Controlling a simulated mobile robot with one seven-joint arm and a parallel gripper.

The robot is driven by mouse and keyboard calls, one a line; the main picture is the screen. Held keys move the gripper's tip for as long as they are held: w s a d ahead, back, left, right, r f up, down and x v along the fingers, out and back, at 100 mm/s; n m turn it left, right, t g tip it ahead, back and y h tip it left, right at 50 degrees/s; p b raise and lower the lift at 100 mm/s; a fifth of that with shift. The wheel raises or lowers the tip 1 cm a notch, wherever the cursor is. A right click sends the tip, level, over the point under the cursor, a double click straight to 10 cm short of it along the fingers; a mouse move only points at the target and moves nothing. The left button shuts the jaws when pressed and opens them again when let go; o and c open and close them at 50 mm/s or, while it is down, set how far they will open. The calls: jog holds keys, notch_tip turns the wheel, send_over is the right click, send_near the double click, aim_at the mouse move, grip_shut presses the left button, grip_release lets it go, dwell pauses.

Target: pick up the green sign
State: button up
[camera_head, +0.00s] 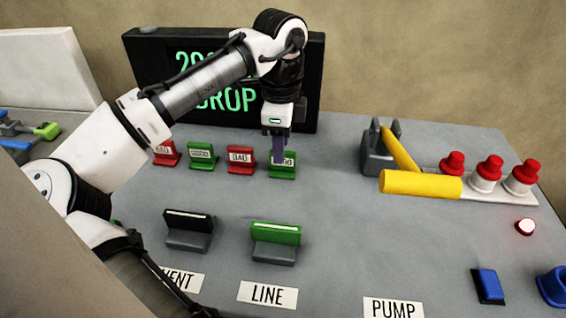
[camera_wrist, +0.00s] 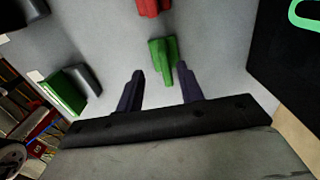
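Two small green signs stand on the grey panel in a row with red ones. The right-end green sign (camera_head: 284,170) is partly hidden by my gripper (camera_head: 279,150), which points down over it. The other green sign (camera_head: 202,155) stands further left. In the wrist view, my gripper (camera_wrist: 160,70) is open, its two dark fingers spread apart. A green sign (camera_wrist: 163,58) lies between and just beyond the fingertips, its right part close to the right finger. I cannot tell whether they touch.
A red BAD sign (camera_head: 240,159) stands just left of my gripper, another red sign (camera_head: 166,153) further left. A dark display (camera_head: 145,65) rises behind. A green-topped switch (camera_head: 275,240) is in front. A yellow-handled lever (camera_head: 420,184) and red-topped buttons (camera_head: 489,170) are at right.

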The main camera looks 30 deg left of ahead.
aim_at(283, 170)
jog(key=f, duration=0.5)
jog(key=shift+w+p, duration=0.35)
jog(key=shift+w, duration=0.05)
grip_shut()
